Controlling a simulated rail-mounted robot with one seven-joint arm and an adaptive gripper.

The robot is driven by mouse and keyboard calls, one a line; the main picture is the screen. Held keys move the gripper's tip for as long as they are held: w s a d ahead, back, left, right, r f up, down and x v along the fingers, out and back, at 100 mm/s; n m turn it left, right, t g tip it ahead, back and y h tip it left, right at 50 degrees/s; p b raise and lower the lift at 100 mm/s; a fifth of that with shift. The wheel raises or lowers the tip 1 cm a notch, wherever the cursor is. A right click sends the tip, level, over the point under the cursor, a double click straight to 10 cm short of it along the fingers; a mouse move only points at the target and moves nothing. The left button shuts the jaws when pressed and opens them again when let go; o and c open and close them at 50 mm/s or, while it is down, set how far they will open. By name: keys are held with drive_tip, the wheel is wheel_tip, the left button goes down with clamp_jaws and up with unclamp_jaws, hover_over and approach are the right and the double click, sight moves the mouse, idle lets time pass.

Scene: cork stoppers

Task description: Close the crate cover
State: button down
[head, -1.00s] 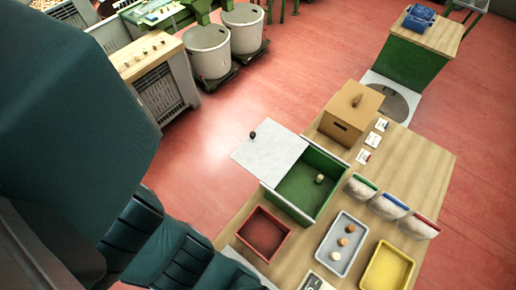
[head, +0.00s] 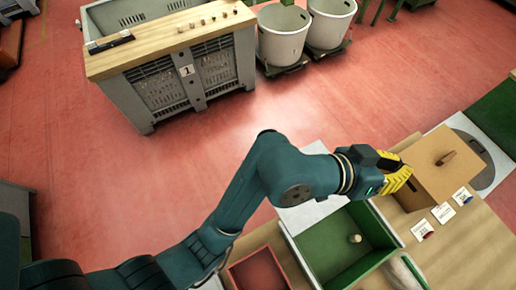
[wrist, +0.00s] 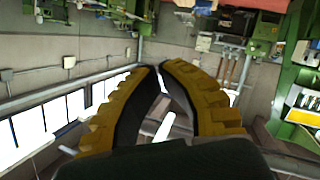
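The green open crate (head: 345,250) stands on the table in the head view, with a small cork-coloured stopper (head: 355,238) inside. Its white flat cover (head: 308,214) lies off to the crate's left side, leaving the crate open. My arm hides much of the cover, and its dark knob is not visible now. My gripper (head: 406,178), with yellow fingers, is past the crate's far side, at the cardboard box. In the wrist view its fingertips (wrist: 161,68) are almost together with nothing held between them.
A grey bin with a wooden top (head: 170,45) and white tubs (head: 284,38) stand on the floor behind.

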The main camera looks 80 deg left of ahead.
drive_tip(key=s+a+f+n+b, duration=0.2)
drive_tip(key=s+a+f+b, duration=0.1)
drive_tip(key=s+a+f, duration=0.2)
drive_tip(key=s+a+f+n+b, duration=0.3)
drive_tip(key=s+a+f, duration=0.2)
drive_tip(key=f, duration=0.5)
drive_tip(key=s+a+f+n+b, duration=0.2)
drive_tip(key=s+a+f, duration=0.3)
drive_tip(key=f, duration=0.3)
drive_tip(key=shift+s+a+f+n+g+h+b, duration=0.1)
drive_tip(key=shift+s+n+g+h+b, duration=0.1)
drive_tip(key=shift+s+b, duration=0.2)
drive_tip(key=shift+s+a+f+n+g+h+b, duration=0.1)
drive_tip(key=shift+s+n+g+h+b, duration=0.1)
drive_tip(key=shift+s+b, duration=0.2)
drive_tip(key=s+a+f+n+t+y+b, duration=0.1)
drive_tip(key=s+a+f+n+t+b, duration=0.2)
drive_tip(key=s, duration=0.5)
drive_tip(key=s+a+f+n+t+y+b, duration=0.1)
drive_tip(key=s+f+n+y+b, duration=0.2)
drive_tip(key=s, duration=0.6)
drive_tip(key=w+d+f+h, duration=0.1)
drive_tip(key=w+d, duration=0.1)
drive_tip(key=w, duration=0.9)
drive_tip(key=shift+w+d, duration=0.15)
drive_tip(key=shift+w, duration=0.05)
drive_tip(key=shift+p, duration=0.3)
